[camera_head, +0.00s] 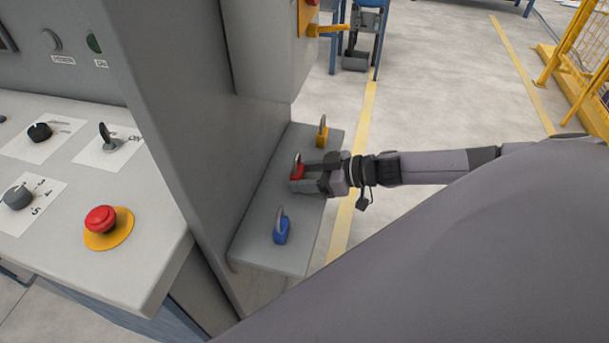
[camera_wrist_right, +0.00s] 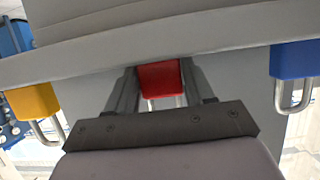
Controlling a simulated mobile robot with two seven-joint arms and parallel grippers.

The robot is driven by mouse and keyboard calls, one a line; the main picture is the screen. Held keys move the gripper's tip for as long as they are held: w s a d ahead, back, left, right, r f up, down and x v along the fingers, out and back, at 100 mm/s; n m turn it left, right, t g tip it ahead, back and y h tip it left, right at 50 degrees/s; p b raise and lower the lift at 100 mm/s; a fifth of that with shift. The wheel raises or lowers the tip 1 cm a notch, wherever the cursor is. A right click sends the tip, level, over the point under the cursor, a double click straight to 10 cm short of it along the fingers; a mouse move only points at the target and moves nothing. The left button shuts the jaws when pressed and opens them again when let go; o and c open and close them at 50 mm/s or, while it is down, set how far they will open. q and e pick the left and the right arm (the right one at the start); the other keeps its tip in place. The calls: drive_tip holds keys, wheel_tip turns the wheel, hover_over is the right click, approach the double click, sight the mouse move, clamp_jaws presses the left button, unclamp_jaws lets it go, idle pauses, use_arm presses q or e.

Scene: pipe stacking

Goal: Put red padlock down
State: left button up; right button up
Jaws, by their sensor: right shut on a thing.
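The red padlock (camera_head: 297,172) is at the middle of the grey shelf (camera_head: 262,222), with its shackle pointing up. My right gripper (camera_head: 303,179) reaches in from the right, low over the shelf, and is shut on the red padlock. In the right wrist view, which looks upside down, the red padlock (camera_wrist_right: 160,77) sits between the two fingers (camera_wrist_right: 160,92). I cannot tell whether its base touches the shelf. My left gripper is not in view.
A yellow padlock (camera_head: 322,133) stands at the shelf's far end and a blue padlock (camera_head: 281,229) nearer. A grey cabinet wall (camera_head: 190,110) borders the shelf on the left. The control panel has a red emergency button (camera_head: 100,218). Floor is open beyond the shelf's right edge.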

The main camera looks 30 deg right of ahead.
drive_tip(key=shift+s+f, duration=0.2)
drive_tip(key=shift+f, duration=0.5)
drive_tip(key=o, duration=1.1)
drive_tip(key=shift+f, duration=0.15)
drive_tip(key=shift+s+a, duration=0.1)
drive_tip(key=shift+r, duration=0.25)
drive_tip(key=v, duration=0.8)
drive_tip(key=r+v, duration=0.1)
drive_tip(key=v, duration=0.3)
drive_tip(key=shift+w+r, duration=0.15)
drive_tip(key=shift+w, duration=0.1)
